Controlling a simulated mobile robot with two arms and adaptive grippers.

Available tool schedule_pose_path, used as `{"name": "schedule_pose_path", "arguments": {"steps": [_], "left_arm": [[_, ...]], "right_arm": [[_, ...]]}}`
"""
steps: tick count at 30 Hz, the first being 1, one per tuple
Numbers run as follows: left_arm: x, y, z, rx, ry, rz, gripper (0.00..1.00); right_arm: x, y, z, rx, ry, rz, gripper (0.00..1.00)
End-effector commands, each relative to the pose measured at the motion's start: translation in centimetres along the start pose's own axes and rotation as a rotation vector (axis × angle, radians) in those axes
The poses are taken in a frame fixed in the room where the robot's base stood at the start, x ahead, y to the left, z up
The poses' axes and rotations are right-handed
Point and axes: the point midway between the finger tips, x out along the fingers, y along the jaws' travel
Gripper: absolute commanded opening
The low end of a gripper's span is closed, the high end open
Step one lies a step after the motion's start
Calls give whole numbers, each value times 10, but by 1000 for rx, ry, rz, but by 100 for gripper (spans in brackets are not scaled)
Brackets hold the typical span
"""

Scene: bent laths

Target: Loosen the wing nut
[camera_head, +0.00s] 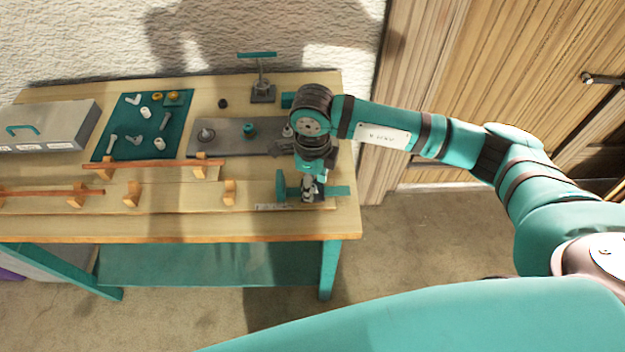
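My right arm comes in from the right, and its gripper (310,190) points down at the front right of the workbench (290,226). The gripper is over or at a teal fixture (281,186) there. The fingers are small and dark, and I cannot tell whether they are open or shut. I cannot make out a wing nut for certain; one may be hidden by the gripper and wrist. A grey metal plate (228,147) with several fittings lies behind, its right end covered by my wrist. My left gripper is not in view.
Wooden laths (155,163) rest on blocks at the left and middle. A teal mat (126,127) holds loose hardware, and a grey toolbox (70,121) stands at the far left. A teal-handled press-like tool (262,93) stands at the back. The bench's front strip is mostly clear.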

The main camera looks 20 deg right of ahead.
Motion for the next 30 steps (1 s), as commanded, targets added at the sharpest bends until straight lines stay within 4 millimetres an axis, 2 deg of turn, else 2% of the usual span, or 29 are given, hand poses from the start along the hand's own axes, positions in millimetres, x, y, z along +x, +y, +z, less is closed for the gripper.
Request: {"name": "schedule_pose_path", "arguments": {"steps": [2,9,30], "left_arm": [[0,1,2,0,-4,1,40],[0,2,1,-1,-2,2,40],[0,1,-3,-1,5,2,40]], "right_arm": [[0,0,0,0,0,0,32],[0,0,0,0,0,0,1],[-1,-1,0,1,-1,-2,0]]}}
